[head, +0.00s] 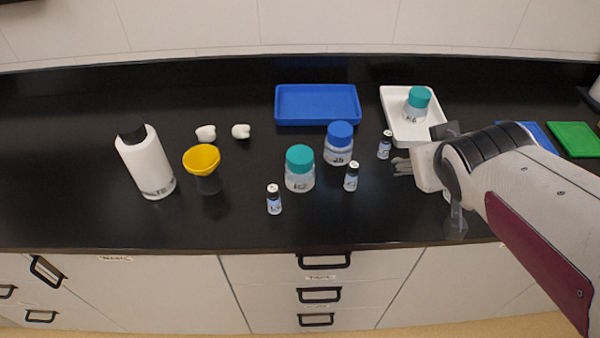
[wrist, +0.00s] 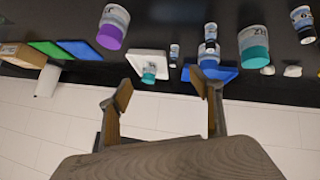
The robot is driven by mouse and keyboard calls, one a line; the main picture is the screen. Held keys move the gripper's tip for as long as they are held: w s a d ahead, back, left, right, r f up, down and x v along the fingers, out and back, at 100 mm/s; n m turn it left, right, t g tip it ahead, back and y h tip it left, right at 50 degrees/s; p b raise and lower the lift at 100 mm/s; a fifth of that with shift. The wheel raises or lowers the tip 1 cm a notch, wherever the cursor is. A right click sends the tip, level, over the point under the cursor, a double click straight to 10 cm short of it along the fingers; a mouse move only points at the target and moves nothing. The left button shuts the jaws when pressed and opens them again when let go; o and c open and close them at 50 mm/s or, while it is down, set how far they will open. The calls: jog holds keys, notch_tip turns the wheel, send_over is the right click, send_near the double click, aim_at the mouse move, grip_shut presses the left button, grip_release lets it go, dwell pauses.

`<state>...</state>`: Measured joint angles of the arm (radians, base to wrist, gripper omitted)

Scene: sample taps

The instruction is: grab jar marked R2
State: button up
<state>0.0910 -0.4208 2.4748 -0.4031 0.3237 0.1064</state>
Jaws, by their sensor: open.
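A clear jar with a teal lid (head: 300,170) stands upright on the black counter in the head view. Its small label seems to end in 2, and I cannot surely read its first character. It appears inverted at the upper right of the wrist view (wrist: 253,42). My gripper (head: 403,165) is to the right of this jar in the head view, apart from it. In the wrist view my gripper (wrist: 160,80) has its two fingers spread with nothing between them. Another teal-lidded jar (head: 418,104) stands in the white tray (head: 433,135); its label seems to end in 6.
A blue-lidded jar (head: 339,145) and small vials (head: 274,200) (head: 351,177) (head: 384,146) stand near the teal-lidded jar. A white bottle (head: 145,165) and yellow funnel (head: 202,159) are left. A blue tray (head: 318,105) is behind. The wrist view shows a purple-lidded jar (wrist: 110,36).

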aim_at(311, 164)
jog(key=w+f+n+t+y, duration=0.1)
jog(key=w+f+n+t, duration=0.15)
jog(key=w, duration=0.65)
jog(key=w+a+f+n+y, duration=0.1)
jog(key=a+f+y, duration=0.1)
jog(key=a, duration=0.1)
jog(key=w+a+f+n+y, duration=0.1)
jog(key=a+f+n+y, duration=0.1)
jog(key=a+y, duration=0.1)
jog(key=w+a+f+n+g+y, duration=0.1)
jog(key=w+a+f+n+y, duration=0.1)
jog(key=a, duration=0.2)
jog(key=shift+a+f, duration=0.1)
jog(key=shift+f, duration=0.3)
jog(key=s+a+f+y, duration=0.1)
jog(key=s+a+f+n+g+y, duration=0.1)
jog(key=a+y, duration=0.1)
jog(key=s+a+g+y, duration=0.1)
jog(key=a, duration=0.1)
jog(key=shift+s+a+f+y, duration=0.15)
jog(key=shift+f+y, duration=0.25)
jog(key=shift+s+a+n, duration=0.25)
jog(key=shift+x, duration=1.3)
jog(key=shift+x, duration=2.6)
